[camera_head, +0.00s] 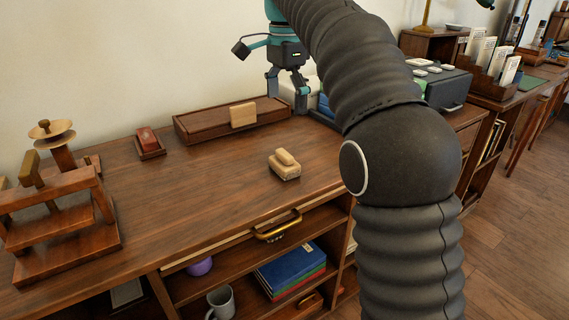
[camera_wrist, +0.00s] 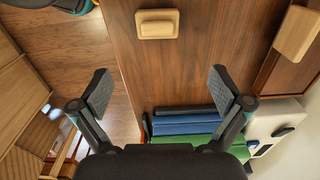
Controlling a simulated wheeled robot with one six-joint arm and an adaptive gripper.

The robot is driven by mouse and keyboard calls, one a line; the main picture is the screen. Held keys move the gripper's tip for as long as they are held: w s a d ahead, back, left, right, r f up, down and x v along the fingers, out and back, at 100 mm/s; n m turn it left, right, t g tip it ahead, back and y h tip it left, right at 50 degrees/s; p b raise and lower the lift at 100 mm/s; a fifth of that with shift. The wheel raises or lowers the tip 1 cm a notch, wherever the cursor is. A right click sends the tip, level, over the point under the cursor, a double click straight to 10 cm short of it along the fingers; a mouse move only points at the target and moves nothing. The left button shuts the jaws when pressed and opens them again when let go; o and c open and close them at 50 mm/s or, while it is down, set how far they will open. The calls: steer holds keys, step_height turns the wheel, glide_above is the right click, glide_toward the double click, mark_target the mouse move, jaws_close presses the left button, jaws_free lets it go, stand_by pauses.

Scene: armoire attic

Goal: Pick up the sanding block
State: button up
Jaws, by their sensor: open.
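The sanding block (camera_head: 285,165) appears to be the pale wooden block with a raised rounded grip on top. It lies on the brown wooden desktop (camera_head: 215,180), near the front edge. In the wrist view the block (camera_wrist: 157,30) is at the top centre, beyond my fingertips. My gripper (camera_head: 287,98) is open and empty, above the back right of the desk, behind and above the block. In the wrist view its fingers (camera_wrist: 160,90) are spread wide, with nothing between them. The block is fully visible in the head view.
A long wooden box (camera_head: 200,124) with a pale block (camera_head: 243,114) against its front stands at the back. A reddish block (camera_head: 147,138) sits in a small tray left. A wooden press (camera_head: 60,220) stands far left. Blue and green folders (camera_wrist: 185,127) lie below my gripper.

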mark_target(285, 153)
step_height(285, 153, down, 8)
steer(key=shift+f+b, duration=0.2)
steer(key=shift+b, duration=0.65)
steer(key=shift+s+a+f+b, duration=0.1)
steer(key=shift+f+b, duration=0.1)
steer(key=shift+f, duration=0.7)
steer(key=shift+s+d+f+b, duration=0.1)
steer(key=shift+f+b, duration=0.1)
steer(key=shift+f, duration=0.7)
steer(key=shift+s+a+f+b, duration=0.1)
steer(key=shift+f+b, duration=0.1)
steer(key=shift+f, duration=0.7)
steer(key=c, duration=1.1)
